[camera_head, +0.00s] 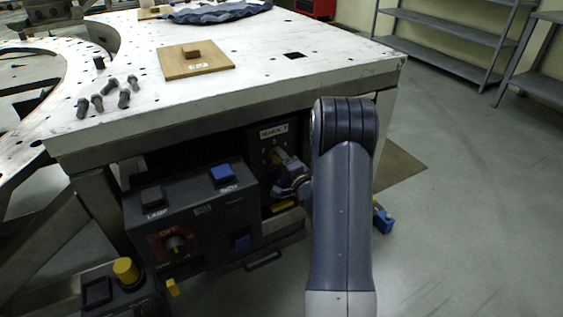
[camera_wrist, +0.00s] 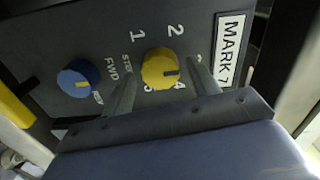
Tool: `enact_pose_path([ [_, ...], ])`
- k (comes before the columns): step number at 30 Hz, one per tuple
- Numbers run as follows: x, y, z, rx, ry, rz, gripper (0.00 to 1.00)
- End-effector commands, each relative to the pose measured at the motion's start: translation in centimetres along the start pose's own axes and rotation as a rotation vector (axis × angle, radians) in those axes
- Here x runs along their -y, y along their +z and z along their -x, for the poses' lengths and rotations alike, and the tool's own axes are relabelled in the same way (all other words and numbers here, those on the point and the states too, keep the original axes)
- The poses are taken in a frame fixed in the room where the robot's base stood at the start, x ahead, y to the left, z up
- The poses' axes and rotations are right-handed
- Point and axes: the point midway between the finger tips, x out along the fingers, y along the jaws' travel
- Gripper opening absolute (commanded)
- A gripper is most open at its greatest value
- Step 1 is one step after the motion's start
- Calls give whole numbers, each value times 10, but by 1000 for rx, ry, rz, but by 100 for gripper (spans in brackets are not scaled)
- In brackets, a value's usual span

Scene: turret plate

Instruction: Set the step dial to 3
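The step dial (camera_wrist: 158,66) is a yellow round knob on a dark panel marked MARK 7, with numbers around it. My gripper (camera_wrist: 162,70) is open, with one finger on each side of the dial. Small gaps seem to show between the fingers and the dial.
A blue knob (camera_wrist: 77,78) marked FWD sits left of the dial, close to the left finger. In the head view a control box (camera_head: 205,210) with a LAMP switch, blue buttons and a red OFF dial stands left of my gripper. The table (camera_head: 300,75) overhangs the panel.

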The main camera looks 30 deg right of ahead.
Motion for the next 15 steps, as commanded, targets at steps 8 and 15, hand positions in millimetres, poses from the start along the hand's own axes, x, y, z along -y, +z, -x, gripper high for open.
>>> enact_pose_path([
  [8, 0, 0, 0, 0, 0, 1, 63],
  [15, 0, -1, 22, -2, 2, 0, 63],
])
